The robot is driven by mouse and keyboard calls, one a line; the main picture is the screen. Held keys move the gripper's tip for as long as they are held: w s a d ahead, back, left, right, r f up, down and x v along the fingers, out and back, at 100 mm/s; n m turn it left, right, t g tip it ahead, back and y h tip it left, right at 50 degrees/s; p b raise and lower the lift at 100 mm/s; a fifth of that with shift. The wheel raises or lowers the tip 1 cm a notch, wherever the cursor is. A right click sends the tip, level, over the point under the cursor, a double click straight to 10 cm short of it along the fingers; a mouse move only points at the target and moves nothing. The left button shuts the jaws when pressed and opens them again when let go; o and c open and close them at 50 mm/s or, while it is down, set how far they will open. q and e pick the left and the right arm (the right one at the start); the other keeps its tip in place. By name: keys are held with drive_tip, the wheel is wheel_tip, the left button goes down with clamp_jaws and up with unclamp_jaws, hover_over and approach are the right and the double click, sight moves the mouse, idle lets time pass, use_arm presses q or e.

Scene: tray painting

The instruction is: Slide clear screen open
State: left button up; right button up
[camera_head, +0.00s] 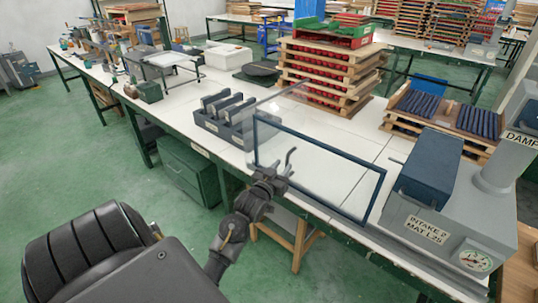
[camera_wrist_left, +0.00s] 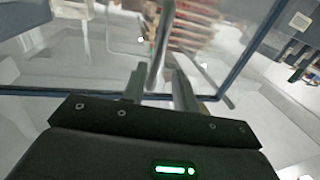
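The clear screen (camera_head: 318,165) is a see-through panel in a dark blue frame, standing at the front edge of the white table. In the left wrist view, its dark frame (camera_wrist_left: 225,85) crosses the picture. A pale bent handle bar (camera_wrist_left: 160,45) rises in front of my left gripper (camera_wrist_left: 160,88), between its fingers as seen there. The two fingers are apart; I cannot tell whether either touches the bar. In the head view my left gripper (camera_head: 278,165) is at the screen's lower left part. My right gripper is not in view.
A grey machine with a blue box (camera_head: 430,168) stands right of the screen. A dark rack with upright slabs (camera_head: 225,115) sits to its left. Stacked wooden trays (camera_head: 325,72) stand behind. A tray of dark blue pieces (camera_head: 450,112) lies at the back right.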

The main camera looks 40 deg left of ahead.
use_arm(q)
drive_tip(key=p+v, duration=0.3)
drive_tip(key=v, duration=0.6)
drive_tip(key=shift+p, duration=0.4)
drive_tip(key=shift+r, duration=0.1)
drive_tip(key=shift+p, duration=0.3)
